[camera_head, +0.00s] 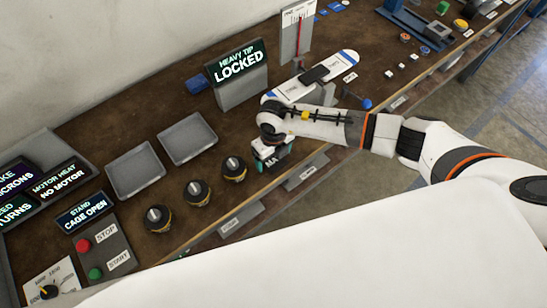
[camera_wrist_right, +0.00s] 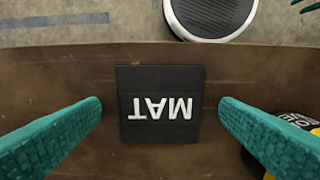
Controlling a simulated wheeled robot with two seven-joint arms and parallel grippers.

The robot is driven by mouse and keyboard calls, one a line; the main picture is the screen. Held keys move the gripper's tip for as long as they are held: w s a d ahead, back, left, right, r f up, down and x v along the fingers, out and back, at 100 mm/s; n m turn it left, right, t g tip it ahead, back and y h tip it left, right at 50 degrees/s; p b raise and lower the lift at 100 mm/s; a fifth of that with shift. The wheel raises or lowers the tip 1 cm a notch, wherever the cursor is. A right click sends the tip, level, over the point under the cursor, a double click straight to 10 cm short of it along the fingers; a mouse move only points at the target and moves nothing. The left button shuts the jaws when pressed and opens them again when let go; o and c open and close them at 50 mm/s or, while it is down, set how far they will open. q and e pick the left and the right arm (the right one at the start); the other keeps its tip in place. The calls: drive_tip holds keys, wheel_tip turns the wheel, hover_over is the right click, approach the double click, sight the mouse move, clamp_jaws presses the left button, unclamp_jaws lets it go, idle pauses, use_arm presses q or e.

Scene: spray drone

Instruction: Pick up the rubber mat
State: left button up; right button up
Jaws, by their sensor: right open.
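The rubber mat is a flat black square with white letters MAT, seen upside down in the middle of the right wrist view (camera_wrist_right: 160,88). It lies on the brown bench near its edge. In the head view only part of the mat (camera_head: 271,164) shows, with the letters MA, just below my right gripper (camera_head: 268,148). My right gripper points down. In the wrist view its two teal fingers (camera_wrist_right: 160,118) are spread wide, one on each side of the mat, touching nothing that I can see. My left gripper does not show in the head view.
Several black knobs (camera_head: 197,193) stand left of the mat; a black and yellow one shows close to the right finger (camera_wrist_right: 303,125). Two grey trays (camera_head: 187,138) lie further left. A white balance-like board (camera_head: 310,78) and a locked sign (camera_head: 238,68) stand behind.

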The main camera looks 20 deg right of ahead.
drive_tip(key=shift+f, duration=0.1)
idle(0.3)
drive_tip(key=c, duration=1)
drive_tip(key=shift+c, duration=0.2)
